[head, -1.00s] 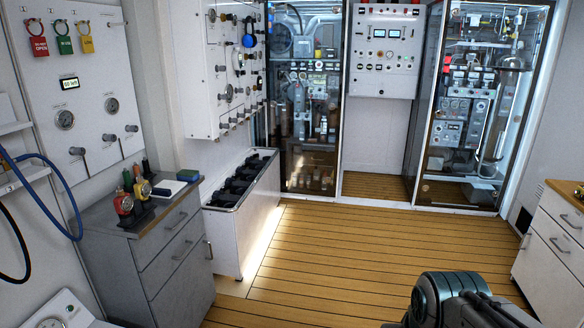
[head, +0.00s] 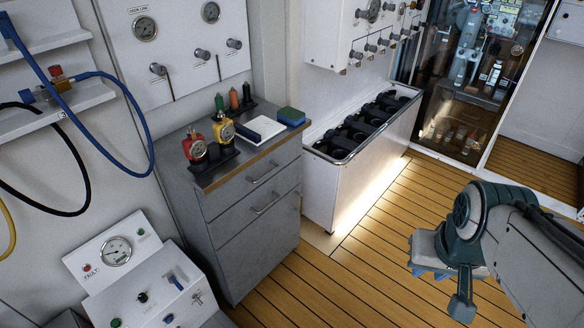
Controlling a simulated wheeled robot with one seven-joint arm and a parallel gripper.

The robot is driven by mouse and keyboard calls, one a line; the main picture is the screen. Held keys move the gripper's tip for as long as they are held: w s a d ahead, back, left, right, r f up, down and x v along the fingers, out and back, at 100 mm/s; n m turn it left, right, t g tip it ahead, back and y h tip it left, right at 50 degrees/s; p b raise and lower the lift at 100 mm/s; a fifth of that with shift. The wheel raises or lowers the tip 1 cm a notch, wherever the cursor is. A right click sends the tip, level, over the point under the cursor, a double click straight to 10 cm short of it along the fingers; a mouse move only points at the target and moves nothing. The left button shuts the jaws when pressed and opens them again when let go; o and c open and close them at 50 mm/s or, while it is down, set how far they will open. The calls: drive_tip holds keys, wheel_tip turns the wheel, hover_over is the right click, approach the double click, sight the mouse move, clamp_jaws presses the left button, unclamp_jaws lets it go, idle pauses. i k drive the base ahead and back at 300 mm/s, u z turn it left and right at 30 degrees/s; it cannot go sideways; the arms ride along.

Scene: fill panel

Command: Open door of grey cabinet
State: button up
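The grey cabinet (head: 255,230) stands left of centre in the head view, against the left wall. Its front has an upper drawer handle (head: 263,174) and a second handle (head: 266,203) below it. The larger lower front panel (head: 262,250) looks shut. My gripper (head: 446,280) hangs at the right, well to the right of the cabinet and apart from it. I see nothing held in it, but the angle does not show clearly whether its fingers are open or shut.
A white bin unit (head: 340,190) stands right of the cabinet. A white gauge console (head: 130,270) is at lower left. Wooden floor (head: 340,285) is clear between.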

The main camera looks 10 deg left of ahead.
sight(247, 258)
drive_tip(key=u, duration=0.45)
drive_tip(key=i, duration=1.55)
drive_tip(key=u, duration=0.45)
